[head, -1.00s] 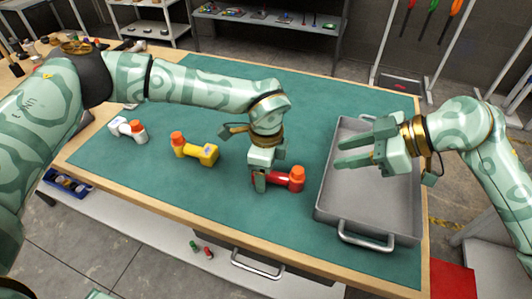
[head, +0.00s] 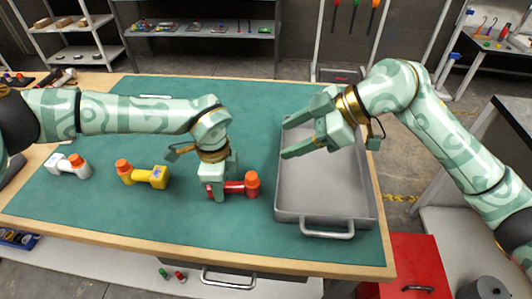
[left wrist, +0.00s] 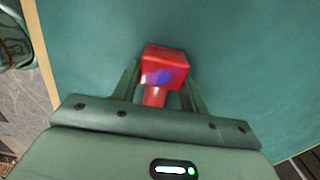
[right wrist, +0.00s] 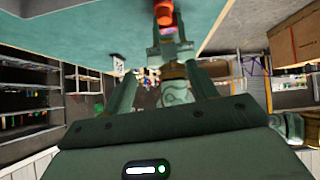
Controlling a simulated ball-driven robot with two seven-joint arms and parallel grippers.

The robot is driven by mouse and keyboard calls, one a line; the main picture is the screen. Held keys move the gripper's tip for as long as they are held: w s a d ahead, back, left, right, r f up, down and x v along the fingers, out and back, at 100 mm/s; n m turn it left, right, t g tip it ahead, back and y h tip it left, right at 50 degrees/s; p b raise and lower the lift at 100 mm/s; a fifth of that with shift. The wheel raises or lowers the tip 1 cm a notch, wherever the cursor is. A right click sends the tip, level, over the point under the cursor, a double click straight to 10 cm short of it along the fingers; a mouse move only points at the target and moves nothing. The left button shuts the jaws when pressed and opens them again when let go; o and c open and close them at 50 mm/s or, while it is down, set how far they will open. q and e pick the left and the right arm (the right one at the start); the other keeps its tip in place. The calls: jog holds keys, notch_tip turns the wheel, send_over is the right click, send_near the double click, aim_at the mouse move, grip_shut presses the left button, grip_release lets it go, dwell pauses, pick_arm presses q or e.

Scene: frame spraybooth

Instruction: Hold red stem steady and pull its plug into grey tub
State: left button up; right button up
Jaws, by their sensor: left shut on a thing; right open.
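The red stem (head: 234,188) lies on the green mat with an orange plug (head: 252,184) at its right end. My left gripper (head: 217,195) is shut on the red stem from above. In the left wrist view the red stem's block end (left wrist: 164,68) shows between and beyond the fingers. My right gripper (head: 284,138) is open and empty, above the grey tub's left rim and apart from the plug. The orange plug also shows in the right wrist view (right wrist: 164,14), beyond the open fingers (right wrist: 162,80). The grey tub (head: 322,190) stands right of the stem and looks empty.
A yellow stem (head: 150,178) and a white stem (head: 66,166), each with an orange plug, lie to the left on the mat (head: 130,215). The tub's front handle (head: 327,232) sits near the table's front edge. A red cabinet (head: 410,262) stands at the front right.

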jog(key=a+r+n+h, duration=0.1)
jog(key=a+h, duration=0.1)
jog(key=m+h, duration=0.1)
jog(key=m, duration=0.1)
send_near(249, 175)
jog(key=x, duration=1)
jog(key=shift+d+f, duration=0.25)
jog(key=shift+f, duration=0.1)
jog(key=c, duration=1.2)
jog(key=shift+o, duration=0.2)
jog(key=shift+r, duration=0.7)
